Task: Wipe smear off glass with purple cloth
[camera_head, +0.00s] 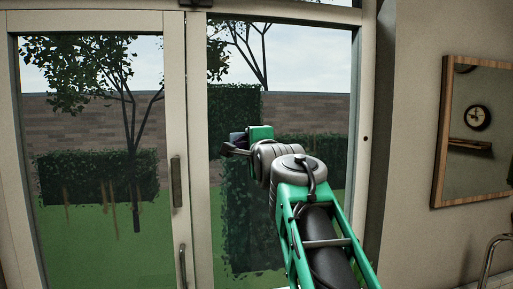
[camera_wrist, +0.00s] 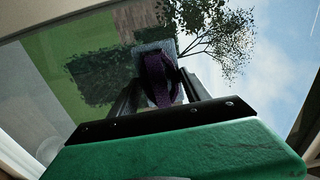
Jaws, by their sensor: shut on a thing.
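My gripper (camera_head: 234,144) is raised in front of the right glass pane (camera_head: 306,112). In the wrist view my gripper (camera_wrist: 160,88) is shut on the bunched purple cloth (camera_wrist: 158,76). In the head view the cloth is mostly hidden and shows only as a dark patch at the gripper. A pale grey patch (camera_wrist: 168,46) shows right behind the cloth in the wrist view; I cannot tell whether it is the smear or whether the cloth touches the glass. Brownish streaks (camera_head: 105,210) run down the lower left glass pane (camera_head: 95,250).
A pale door frame (camera_head: 198,240) with a dark handle (camera_head: 176,182) stands between the panes. A wood-framed mirror (camera_head: 439,130) hangs on the right wall, reflecting a clock. A metal tap (camera_head: 488,258) is at the lower right. Hedges, trees and a brick wall show through the glass.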

